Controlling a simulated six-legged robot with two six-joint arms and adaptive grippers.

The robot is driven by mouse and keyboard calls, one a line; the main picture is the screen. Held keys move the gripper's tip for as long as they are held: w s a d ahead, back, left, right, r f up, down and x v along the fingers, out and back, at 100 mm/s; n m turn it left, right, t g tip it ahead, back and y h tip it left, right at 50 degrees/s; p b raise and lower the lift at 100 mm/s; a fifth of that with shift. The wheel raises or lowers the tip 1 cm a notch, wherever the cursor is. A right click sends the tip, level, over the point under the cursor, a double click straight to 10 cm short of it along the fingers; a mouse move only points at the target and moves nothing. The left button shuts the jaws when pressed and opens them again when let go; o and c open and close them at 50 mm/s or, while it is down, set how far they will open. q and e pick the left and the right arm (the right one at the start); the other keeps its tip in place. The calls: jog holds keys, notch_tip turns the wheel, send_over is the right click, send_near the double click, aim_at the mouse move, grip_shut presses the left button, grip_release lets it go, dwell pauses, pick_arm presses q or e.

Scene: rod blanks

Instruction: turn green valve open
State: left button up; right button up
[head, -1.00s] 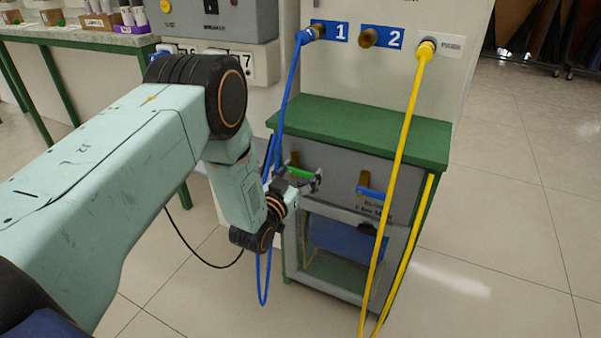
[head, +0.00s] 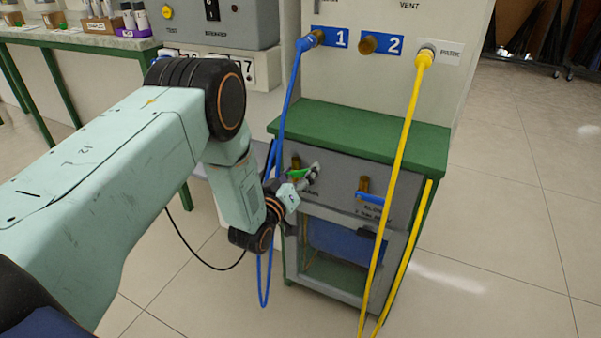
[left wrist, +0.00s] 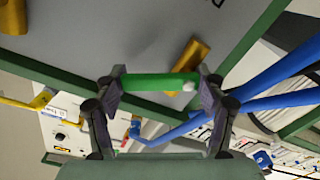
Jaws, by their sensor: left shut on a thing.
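The green valve handle (head: 297,175) is on the grey front panel of the green-topped cabinet, at a brass valve body (head: 295,161). In the head view it slants slightly up to the right. My left gripper (head: 310,176) is at the handle's right part and hides some of it. In the left wrist view the green handle (left wrist: 155,83) spans between the two fingers of my left gripper (left wrist: 160,86), which are shut on its ends. A brass fitting (left wrist: 184,64) shows beside it there. My right gripper is not in view.
A blue valve handle (head: 370,197) is on the same panel to the right. A blue hose (head: 287,95) hangs from port 1, close behind my left arm. A yellow hose (head: 398,160) runs down from the PARK port across the cabinet front. Floor to the right is clear.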

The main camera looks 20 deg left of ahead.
pick_arm(q)
jog(key=n, duration=0.3)
jog(key=shift+a+r+n+p, duration=0.3)
jog(key=shift+n, duration=0.1)
jog(key=n, duration=0.2)
jog(key=shift+a+r+n, duration=0.15)
jog(key=shift+a+n, duration=0.15)
jog(key=shift+n, duration=0.1)
jog(key=n, duration=0.3)
jog(key=shift+a+r, duration=0.15)
jog(key=shift+a, duration=0.2)
jog(key=shift+a+n, duration=0.15)
jog(key=shift+n, duration=0.6)
jog(key=shift+a+n, duration=0.15)
jog(key=shift+n, duration=0.6)
jog(key=o, duration=1.2)
